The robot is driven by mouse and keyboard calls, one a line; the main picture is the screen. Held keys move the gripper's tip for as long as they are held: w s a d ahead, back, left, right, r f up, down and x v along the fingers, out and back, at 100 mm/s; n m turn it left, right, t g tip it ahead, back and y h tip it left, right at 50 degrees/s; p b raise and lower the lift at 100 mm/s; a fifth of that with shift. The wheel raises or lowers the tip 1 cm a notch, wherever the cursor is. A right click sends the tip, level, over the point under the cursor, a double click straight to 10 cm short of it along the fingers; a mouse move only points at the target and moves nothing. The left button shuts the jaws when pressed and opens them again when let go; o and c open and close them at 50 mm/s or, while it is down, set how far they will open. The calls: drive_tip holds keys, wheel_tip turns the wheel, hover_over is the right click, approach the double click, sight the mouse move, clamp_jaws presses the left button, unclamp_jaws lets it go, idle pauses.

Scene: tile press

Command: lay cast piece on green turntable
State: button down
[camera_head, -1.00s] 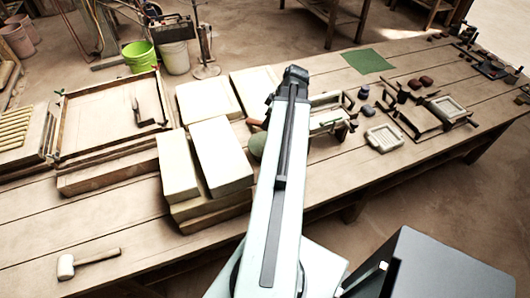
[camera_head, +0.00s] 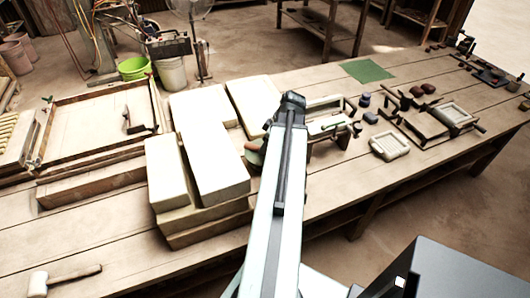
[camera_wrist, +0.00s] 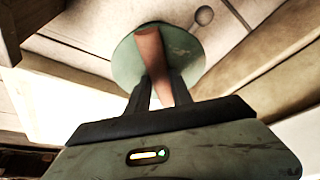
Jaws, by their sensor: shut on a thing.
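The cast piece looks like a slim terracotta-brown bar (camera_wrist: 151,50). My gripper (camera_wrist: 160,82) is shut on it in the wrist view, with dark fingers on either side. The green turntable, a round disc (camera_wrist: 126,62), lies behind the piece in that view, and the piece overlaps its middle. I cannot tell whether they touch. In the head view the brown piece (camera_head: 252,147) shows left of my arm, against the green turntable (camera_head: 253,158). My arm hides the fingers and much of the disc there.
Stacked pale blocks (camera_head: 217,160) stand close left of the turntable. A wooden tray (camera_head: 90,125) lies farther left and a mallet (camera_head: 62,278) at the front left. Clamps and a pale framed tile (camera_head: 389,146) are to the right. A green mat (camera_head: 367,71) lies at the back.

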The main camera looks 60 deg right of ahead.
drive_tip(key=shift+f, duration=0.1)
drive_tip(key=c, duration=1.1)
unclamp_jaws()
drive_tip(key=shift+c, duration=0.2)
drive_tip(key=shift+s+r+p, duration=0.1)
drive_tip(key=shift+r+p, duration=0.4)
drive_tip(key=shift+r, duration=0.2)
drive_tip(key=p+v, duration=1)
drive_tip(key=v, duration=0.1)
drive_tip(key=shift+s, duration=0.15)
